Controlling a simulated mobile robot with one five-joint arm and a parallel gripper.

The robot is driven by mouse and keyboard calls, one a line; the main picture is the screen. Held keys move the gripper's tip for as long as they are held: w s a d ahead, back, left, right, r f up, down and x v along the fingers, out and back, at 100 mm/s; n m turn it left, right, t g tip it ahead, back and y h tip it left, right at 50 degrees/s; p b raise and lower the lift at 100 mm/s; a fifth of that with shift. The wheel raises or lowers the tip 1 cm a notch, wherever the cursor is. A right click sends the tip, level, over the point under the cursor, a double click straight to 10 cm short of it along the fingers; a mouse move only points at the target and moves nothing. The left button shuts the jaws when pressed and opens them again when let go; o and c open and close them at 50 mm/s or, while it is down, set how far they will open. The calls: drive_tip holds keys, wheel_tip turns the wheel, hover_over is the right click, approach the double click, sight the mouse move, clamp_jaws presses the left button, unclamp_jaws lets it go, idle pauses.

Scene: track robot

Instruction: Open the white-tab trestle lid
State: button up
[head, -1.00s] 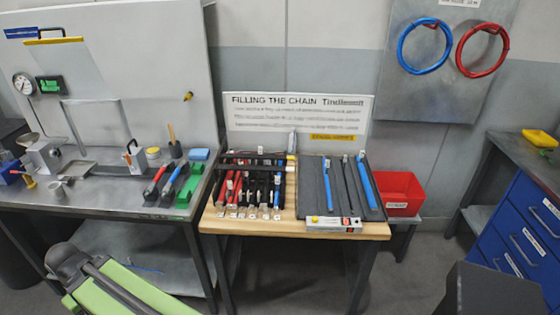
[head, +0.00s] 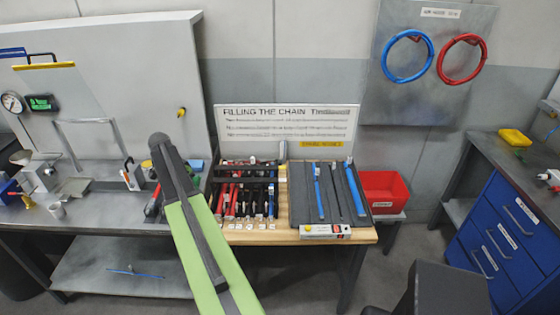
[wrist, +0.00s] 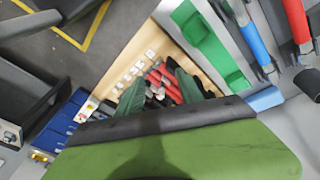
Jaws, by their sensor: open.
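A wooden-topped trestle (head: 262,237) stands at centre in the head view. On it are a rack of red, black and blue tools (head: 245,200), with a dark bar across it, and a dark sloped panel (head: 331,207) with blue and black strips. I cannot tell which part is the white-tab lid. The red-handled tools also show in the wrist view (wrist: 163,78), with white tags beside them. My gripper (wrist: 158,90) is open there, its dark green fingers apart, with the rack beyond them; contact cannot be told.
A grey bench (head: 100,208) with tools stands left. Its green block (wrist: 213,45) and blue handle (wrist: 250,35) lie close by in the wrist view. A white box (head: 325,231) sits at the trestle's front edge. A red bin (head: 384,188) and blue drawers (head: 508,228) stand right.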

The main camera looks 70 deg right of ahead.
drive_tip(key=s+d+r+m+p, duration=0.1)
drive_tip(key=s+d+r+m, duration=0.1)
drive_tip(key=s+d, duration=0.3)
drive_tip(key=s+d+r+m+g+p, duration=0.1)
drive_tip(key=s+d+r+m, duration=0.15)
drive_tip(key=d, duration=0.55)
drive_tip(key=s+d+r+m+p, duration=0.1)
drive_tip(key=s+d+r+m, duration=0.15)
drive_tip(key=d, duration=0.35)
drive_tip(key=m+g, duration=0.1)
drive_tip(key=m, duration=0.3)
approach(283, 179)
drive_tip(key=b+x, duration=0.6)
drive_tip(key=b, duration=0.8)
drive_tip(key=shift+f, duration=0.4)
drive_tip(key=shift+s+f+b, duration=0.25)
drive_tip(key=shift+s+b, duration=0.05)
drive_tip(key=shift+b, duration=0.05)
drive_tip(key=shift+r, duration=0.1)
clamp_jaws()
